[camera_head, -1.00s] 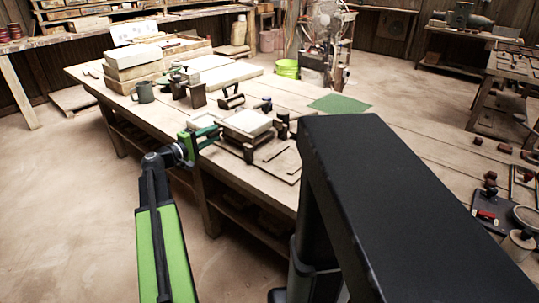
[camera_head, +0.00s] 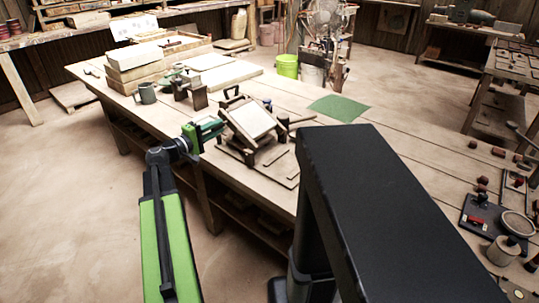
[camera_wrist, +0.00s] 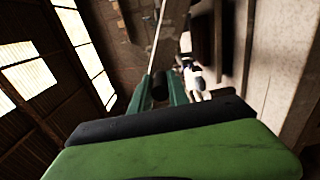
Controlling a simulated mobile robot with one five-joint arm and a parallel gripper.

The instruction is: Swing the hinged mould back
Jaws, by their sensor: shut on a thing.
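The hinged mould (camera_head: 252,117) stands tilted on its press base near the table's front edge, a dark frame around a pale panel. Its far side is low and one side is raised. My gripper (camera_head: 218,125) is at the mould's left side, its green fingers shut on it. In the wrist view my gripper (camera_wrist: 161,88) shows green fingers around a dark rounded piece, which looks like the mould's handle. The hinge itself is too small to make out.
The wooden table (camera_head: 330,135) carries a stack of pale blocks (camera_head: 138,62), a grey mug (camera_head: 147,92) and dark metal fixtures (camera_head: 190,92) behind the mould. A green mat (camera_head: 338,106) lies to the right. My black body part covers the front right.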

